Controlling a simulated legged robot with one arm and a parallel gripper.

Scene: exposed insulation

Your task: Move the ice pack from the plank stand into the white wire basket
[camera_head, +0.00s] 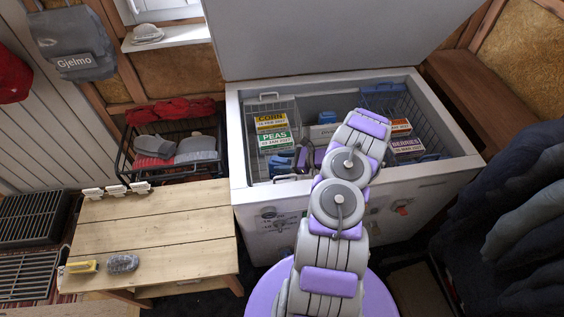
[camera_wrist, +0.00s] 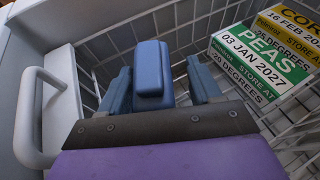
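The blue ice pack (camera_wrist: 152,72) is between the two fingers of my gripper (camera_wrist: 160,85) in the wrist view, with a gap showing on each side. It is inside the white wire basket (camera_wrist: 110,42), near the basket's handle side; whether it rests on the bottom is hidden. In the head view, a bit of blue, likely the ice pack (camera_head: 280,164), shows in the left basket (camera_head: 287,103), beside my gripper (camera_head: 303,158), which is partly hidden by my arm. The plank stand (camera_head: 160,235) is at the left, with no ice pack on it.
Cartons of peas (camera_head: 274,138) and corn (camera_head: 271,121) sit in the same basket. The open chest freezer (camera_head: 345,83) has another basket with berries (camera_head: 407,145) at right. A brush (camera_head: 123,263) and a yellow-handled tool (camera_head: 82,267) lie on the stand.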

